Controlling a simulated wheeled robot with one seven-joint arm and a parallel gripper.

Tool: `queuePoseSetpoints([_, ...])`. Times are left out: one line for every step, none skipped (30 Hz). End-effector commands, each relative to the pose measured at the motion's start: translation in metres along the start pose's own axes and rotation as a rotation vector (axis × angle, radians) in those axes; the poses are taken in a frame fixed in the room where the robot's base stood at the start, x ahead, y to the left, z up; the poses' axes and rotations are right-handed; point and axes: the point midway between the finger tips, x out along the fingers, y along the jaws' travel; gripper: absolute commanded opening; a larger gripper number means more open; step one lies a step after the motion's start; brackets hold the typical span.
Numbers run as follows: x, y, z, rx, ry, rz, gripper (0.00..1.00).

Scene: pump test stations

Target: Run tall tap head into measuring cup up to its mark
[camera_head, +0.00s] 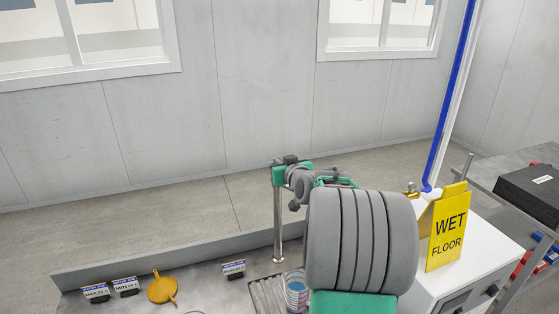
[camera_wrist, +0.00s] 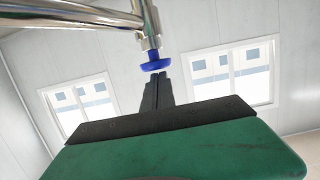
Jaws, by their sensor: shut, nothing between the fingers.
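The tall tap (camera_head: 278,232) is a chrome post standing at the back of the steel counter; its upper part is partly hidden by my arm. In the wrist view its chrome pipe (camera_wrist: 95,14) crosses the upper left and ends in a short stub with a blue round piece (camera_wrist: 157,63). My gripper (camera_wrist: 160,76) is shut and empty, its black fingertips close to the blue piece; I cannot tell whether they touch. The measuring cup (camera_head: 296,290), with blue and red markings, stands by the drain grate, partly hidden by my arm. Its fill level cannot be made out.
The drain grate (camera_head: 262,294) lies left of the cup. Several small label signs (camera_head: 96,293) and a yellow funnel (camera_head: 162,289) are on the counter's left. A yellow wet floor sign (camera_head: 447,232) stands on a white cabinet (camera_head: 482,248) at right, near a blue pipe (camera_head: 450,95).

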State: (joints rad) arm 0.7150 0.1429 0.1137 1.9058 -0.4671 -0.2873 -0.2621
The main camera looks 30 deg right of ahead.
Motion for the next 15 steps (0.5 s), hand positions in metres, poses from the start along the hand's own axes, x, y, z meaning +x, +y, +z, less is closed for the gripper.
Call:
queuePoseSetpoints([0.000,0.000,0.001,0.000,0.000,0.000,0.00])
queuePoseSetpoints([0.000,0.000,0.001,0.000,0.000,0.000,0.00])
queuePoseSetpoints([0.000,0.000,0.001,0.000,0.000,0.000,0.00])
queuePoseSetpoints([0.000,0.000,0.001,0.000,0.000,0.000,0.00])
queuePoseSetpoints([0.000,0.000,0.001,0.000,0.000,0.000,0.00])
queuePoseSetpoints([0.000,0.000,0.001,0.000,0.000,0.000,0.00])
queuePoseSetpoints([0.000,0.000,0.001,0.000,0.000,0.000,0.00])
queuePoseSetpoints([0.000,0.000,0.001,0.000,0.000,0.000,0.00])
queuePoseSetpoints([0.000,0.000,0.002,0.000,0.000,0.000,0.00])
queuePoseSetpoints([0.001,0.000,0.003,0.000,0.000,0.000,0.00])
queuePoseSetpoints([0.001,0.000,0.005,0.000,0.000,0.000,0.00])
queuePoseSetpoints([0.002,0.000,0.009,0.000,0.000,0.000,0.00])
queuePoseSetpoints([0.003,0.000,0.012,0.000,0.000,0.000,0.00])
queuePoseSetpoints([0.004,0.000,0.015,0.000,0.000,0.000,0.00])
queuePoseSetpoints([0.004,0.000,0.018,0.000,0.000,0.000,0.00])
